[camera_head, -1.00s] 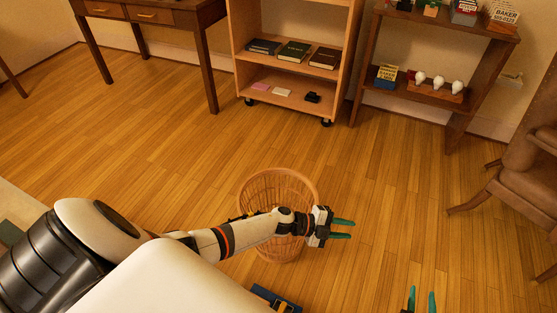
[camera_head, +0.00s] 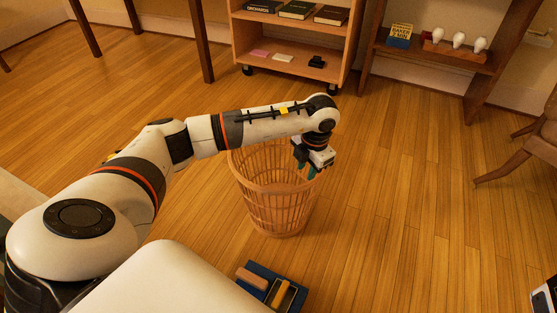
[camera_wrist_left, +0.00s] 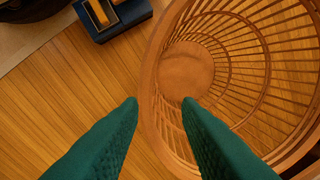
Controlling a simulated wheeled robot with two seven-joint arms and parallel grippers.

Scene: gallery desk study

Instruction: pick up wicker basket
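The wicker basket (camera_head: 272,203) stands upright on the wooden floor, an open round basket of brown slats. My left gripper (camera_head: 306,172) points down at the right side of its rim in the head view, and my forearm hides part of the far rim. In the left wrist view, the two green fingers (camera_wrist_left: 158,104) are apart with nothing gripped. The basket's rim (camera_wrist_left: 147,75) shows between the fingertips, and the basket's round bottom lies beyond. I cannot tell whether the fingers touch the rim. My right gripper's fingers are not seen.
A blue tray (camera_head: 257,268) with wooden pieces is on the floor in front of the basket. A wheeled bookshelf (camera_head: 290,72) and a dark shelf (camera_head: 437,66) stand behind, and a chair (camera_head: 520,153) is at the right. The floor right of the basket is clear.

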